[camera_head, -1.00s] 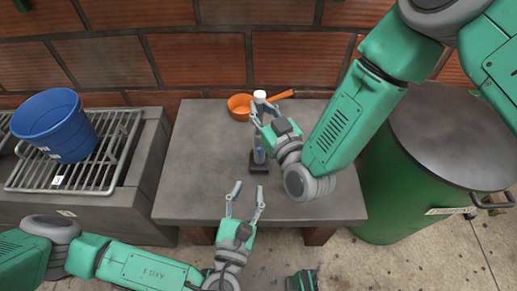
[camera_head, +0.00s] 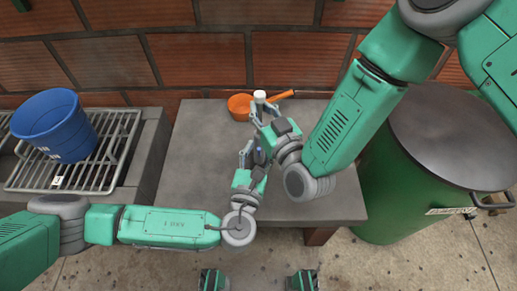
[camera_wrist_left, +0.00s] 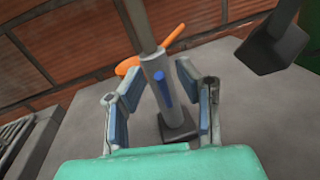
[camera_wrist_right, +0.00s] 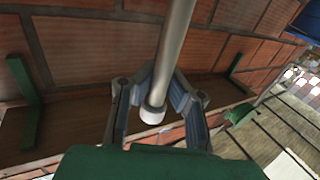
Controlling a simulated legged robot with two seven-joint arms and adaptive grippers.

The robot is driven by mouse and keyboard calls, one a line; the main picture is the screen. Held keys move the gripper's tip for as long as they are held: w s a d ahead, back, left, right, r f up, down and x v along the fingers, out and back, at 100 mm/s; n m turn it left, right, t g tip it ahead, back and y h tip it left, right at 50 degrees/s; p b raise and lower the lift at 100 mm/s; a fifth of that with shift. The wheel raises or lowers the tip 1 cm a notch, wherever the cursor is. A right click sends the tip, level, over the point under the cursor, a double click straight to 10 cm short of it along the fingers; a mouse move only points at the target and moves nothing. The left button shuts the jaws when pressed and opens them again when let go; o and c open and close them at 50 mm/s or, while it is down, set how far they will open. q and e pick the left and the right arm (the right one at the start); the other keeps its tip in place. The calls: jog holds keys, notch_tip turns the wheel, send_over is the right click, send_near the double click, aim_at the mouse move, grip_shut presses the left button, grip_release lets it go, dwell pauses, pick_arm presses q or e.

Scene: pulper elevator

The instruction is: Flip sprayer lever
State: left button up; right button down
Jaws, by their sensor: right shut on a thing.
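The sprayer is a thin grey upright device. Its white top (camera_head: 260,96) shows in the head view, and its lower body is hidden behind my grippers. In the left wrist view I see its grey body (camera_wrist_left: 154,68), with a blue lever (camera_wrist_left: 163,88) on its side and a dark square base on the table. My left gripper (camera_wrist_left: 157,78) is open, with a finger on each side of the lower body near the lever. My right gripper (camera_wrist_right: 162,84) is shut on the sprayer's rod (camera_wrist_right: 176,42), just below the white top in the head view.
The grey table (camera_head: 205,140) has clear room at the left. A blue bucket (camera_head: 55,125) stands on a metal rack at the left. A green barrel (camera_head: 440,160) stands at the right.

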pick_arm(q)
grip_shut()
jog(key=shift+w+r+g, duration=0.15)
jog(key=shift+w+g, duration=0.2)
jog(key=shift+g, duration=0.35)
grip_release()
jog(key=shift+s, duration=0.15)
jog(key=v, duration=1.1)
jog(key=shift+s, duration=0.4)
